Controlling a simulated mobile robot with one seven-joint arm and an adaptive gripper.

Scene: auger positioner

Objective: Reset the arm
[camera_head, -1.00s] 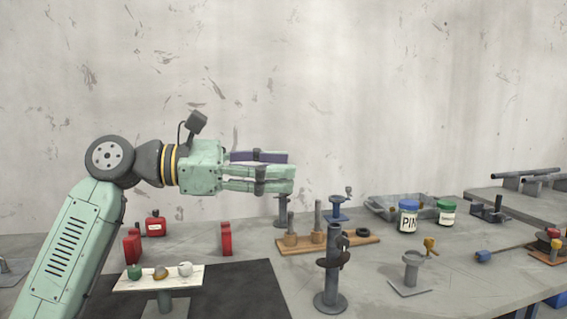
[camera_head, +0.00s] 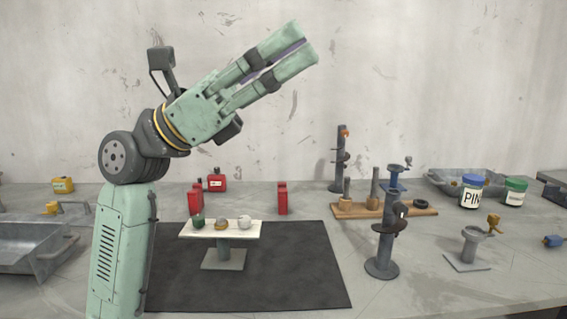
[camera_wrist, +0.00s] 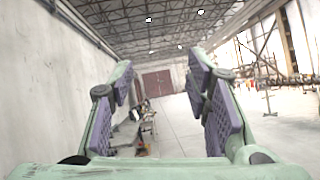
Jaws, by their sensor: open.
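My gripper (camera_head: 299,49) is raised high above the table on the left, pointing up and to the right in the head view. In the wrist view its two purple-padded fingers (camera_wrist: 171,95) stand wide apart with nothing between them. Below it, a grey auger stand (camera_head: 385,240) stands upright at the table's front right. Another dark auger stand (camera_head: 340,160) is at the back by the wall. My gripper touches nothing.
A small white-topped stand (camera_head: 252,229) with several little items stands on a black mat (camera_head: 300,280). Red containers (camera_head: 283,197) are behind it. A wooden board (camera_head: 350,211), jars (camera_head: 472,191) and trays (camera_head: 30,245) lie around. The air around my gripper is free.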

